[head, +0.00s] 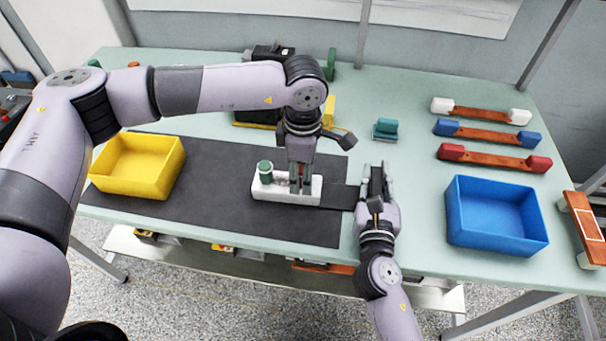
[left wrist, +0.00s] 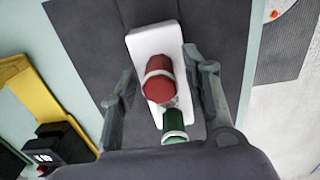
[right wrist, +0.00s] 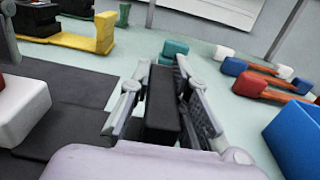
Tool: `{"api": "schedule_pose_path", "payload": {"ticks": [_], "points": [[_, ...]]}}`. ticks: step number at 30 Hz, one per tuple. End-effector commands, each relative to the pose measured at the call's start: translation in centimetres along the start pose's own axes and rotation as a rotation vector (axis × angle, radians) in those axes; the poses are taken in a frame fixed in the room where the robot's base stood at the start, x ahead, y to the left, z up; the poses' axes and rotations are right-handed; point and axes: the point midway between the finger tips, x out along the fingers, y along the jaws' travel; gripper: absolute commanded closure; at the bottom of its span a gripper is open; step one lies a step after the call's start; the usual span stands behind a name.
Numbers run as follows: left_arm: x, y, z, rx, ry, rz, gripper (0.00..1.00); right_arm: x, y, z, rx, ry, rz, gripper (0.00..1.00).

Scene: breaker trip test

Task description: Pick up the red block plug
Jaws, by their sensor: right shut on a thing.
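The red block plug (left wrist: 158,78) stands on a white block (left wrist: 146,45) in the left wrist view, beside a green plug (left wrist: 174,122). In the head view the white block (head: 272,190) lies on the dark mat with the green plug (head: 265,170) on its left end; my left gripper hides the red plug. My left gripper (head: 300,185) points down over the block. Its fingers are open on either side of the red plug, with gaps showing in the left wrist view. My right gripper (head: 376,178) is shut on a black bar (right wrist: 162,105), right of the white block.
A yellow bin (head: 138,165) stands left and a blue bin (head: 495,214) right. Several brown bars with white, blue and red ends (head: 494,158) lie at the right. A teal block (head: 385,129) stands behind my right gripper. Dark and yellow items (head: 257,118) stand behind my left gripper.

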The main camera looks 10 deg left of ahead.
Motion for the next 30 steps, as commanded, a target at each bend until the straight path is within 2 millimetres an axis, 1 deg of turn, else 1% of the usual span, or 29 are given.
{"api": "schedule_pose_path", "payload": {"ticks": [1, 2, 18, 26, 28, 30], "points": [[0.0, 0.0, 0.0, 0.0, 0.0, 0.0, 0.62, 0.0, 0.1, -0.1, 0.001, 0.001, 0.002, 1.0], [0.0, 0.0, 0.0, 0.0, 0.0, 0.0, 0.64, 0.0, 0.1, -0.1, 0.001, 0.001, 0.002, 1.0], [0.0, 0.0, 0.0, 0.0, 0.0, 0.0, 1.0, 0.0, 0.1, -0.1, 0.001, 0.002, 0.002, 1.0], [-0.1, 0.0, 0.0, 0.0, -0.001, 0.001, 1.0, 0.0, 0.1, -0.1, 0.001, 0.002, 0.002, 1.0], [-0.4, 0.1, 0.0, 0.0, -0.001, 0.002, 1.0, 0.0, 0.1, -0.1, 0.001, 0.002, 0.002, 1.0], [-1.1, 0.1, 0.1, 0.0, -0.002, 0.003, 1.0, 0.0, 0.1, -0.1, 0.001, 0.002, 0.002, 1.0]]}}
